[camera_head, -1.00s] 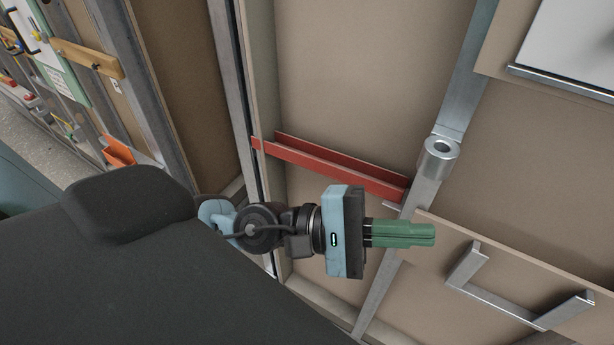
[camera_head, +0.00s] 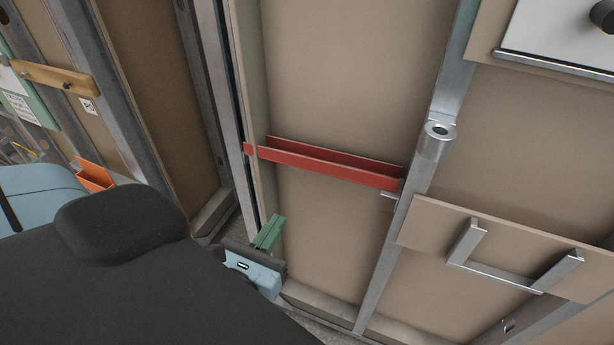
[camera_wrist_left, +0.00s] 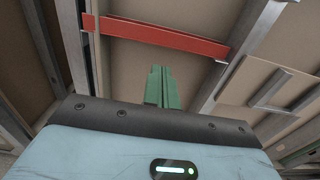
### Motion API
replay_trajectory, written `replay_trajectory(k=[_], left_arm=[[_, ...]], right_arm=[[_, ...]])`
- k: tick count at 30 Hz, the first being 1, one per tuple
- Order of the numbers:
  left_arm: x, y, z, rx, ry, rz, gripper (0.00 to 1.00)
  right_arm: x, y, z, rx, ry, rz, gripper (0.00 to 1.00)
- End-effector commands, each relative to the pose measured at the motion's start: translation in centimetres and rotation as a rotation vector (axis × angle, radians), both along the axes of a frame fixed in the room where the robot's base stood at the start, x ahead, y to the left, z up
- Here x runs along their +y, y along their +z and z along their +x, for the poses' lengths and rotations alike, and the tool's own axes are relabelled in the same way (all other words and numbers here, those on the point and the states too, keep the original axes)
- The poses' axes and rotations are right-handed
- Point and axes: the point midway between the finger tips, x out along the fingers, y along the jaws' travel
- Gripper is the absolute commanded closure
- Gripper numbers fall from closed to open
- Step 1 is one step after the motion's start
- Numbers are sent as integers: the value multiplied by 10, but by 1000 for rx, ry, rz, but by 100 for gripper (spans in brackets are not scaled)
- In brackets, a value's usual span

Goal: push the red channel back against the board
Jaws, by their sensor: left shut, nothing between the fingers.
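The red channel (camera_head: 325,168) spans between two metal studs in front of the beige board (camera_head: 320,225). Its left end sticks out past the left stud, and its right end lies by the right stud above a small metal bracket (camera_head: 390,194). My left gripper (camera_head: 270,233) has green fingers, is shut and empty, and is below the channel's left part, apart from it. In the left wrist view the channel (camera_wrist_left: 165,35) runs across the top, beyond the shut green fingers (camera_wrist_left: 160,72). My right gripper is not in view.
A metal cup-shaped holder (camera_head: 437,140) is on the right stud. A panel with a U-shaped metal handle (camera_head: 500,278) is at the lower right. An orange holder (camera_head: 95,175) and a wooden bar (camera_head: 55,77) are at left. The board below the channel is clear.

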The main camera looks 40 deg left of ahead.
Motion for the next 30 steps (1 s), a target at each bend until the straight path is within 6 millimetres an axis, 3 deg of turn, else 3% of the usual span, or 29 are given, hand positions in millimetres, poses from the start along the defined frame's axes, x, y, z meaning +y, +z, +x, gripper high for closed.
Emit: replay_trajectory(k=[8, 21, 30], left_arm=[[5, 0, 21, -4, -1, 3, 100], [22, 3, 98, -7, -2, 4, 100], [29, 1, 132, -3, -4, 3, 100]], right_arm=[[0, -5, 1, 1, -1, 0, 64], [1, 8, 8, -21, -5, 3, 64], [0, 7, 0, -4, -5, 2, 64]])
